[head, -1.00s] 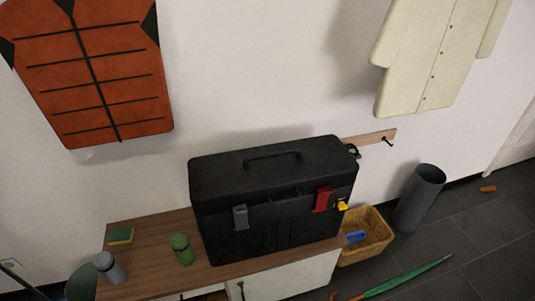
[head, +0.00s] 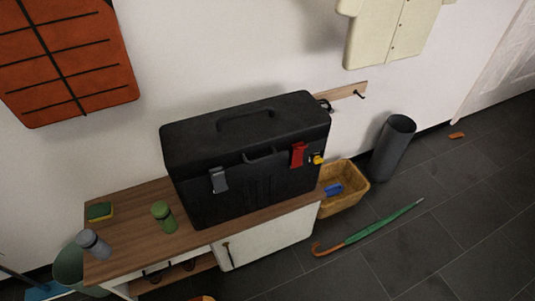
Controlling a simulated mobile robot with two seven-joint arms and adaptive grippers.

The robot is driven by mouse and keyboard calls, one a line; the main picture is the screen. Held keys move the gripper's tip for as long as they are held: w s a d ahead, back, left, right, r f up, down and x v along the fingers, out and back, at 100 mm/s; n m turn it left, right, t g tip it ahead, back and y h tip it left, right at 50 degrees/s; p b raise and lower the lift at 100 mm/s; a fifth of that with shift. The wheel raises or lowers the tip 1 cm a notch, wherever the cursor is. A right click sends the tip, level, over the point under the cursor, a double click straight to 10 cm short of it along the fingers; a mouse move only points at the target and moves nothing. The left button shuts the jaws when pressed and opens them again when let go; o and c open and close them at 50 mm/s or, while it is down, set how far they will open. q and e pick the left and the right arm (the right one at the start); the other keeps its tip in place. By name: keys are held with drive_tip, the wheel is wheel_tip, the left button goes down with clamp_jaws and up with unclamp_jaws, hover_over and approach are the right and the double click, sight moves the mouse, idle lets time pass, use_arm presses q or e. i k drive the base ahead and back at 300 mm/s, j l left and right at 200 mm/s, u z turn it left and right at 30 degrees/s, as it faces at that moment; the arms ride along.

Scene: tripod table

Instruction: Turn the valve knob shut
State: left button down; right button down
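I cannot make out a valve knob in the head view. A black toolbox (head: 245,165) with a top handle stands on a wooden bench (head: 135,222). Its front has a grey latch (head: 218,180), a red latch (head: 298,154) and a small yellow part (head: 317,160) at the right corner. I cannot tell what the yellow part is. Neither of my grippers is in view.
A wicker basket (head: 352,192), dark bin (head: 391,148) and green umbrella (head: 372,232) are on the floor, right. The right foreground floor is clear.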

sight(317, 160)
drive_tip(key=i+l+u, duration=0.1)
drive_tip(key=l, duration=0.35)
drive_tip(key=i+l+u, duration=0.15)
drive_tip(key=l, duration=0.35)
drive_tip(key=l+u, duration=0.1)
drive_tip(key=l, duration=0.35)
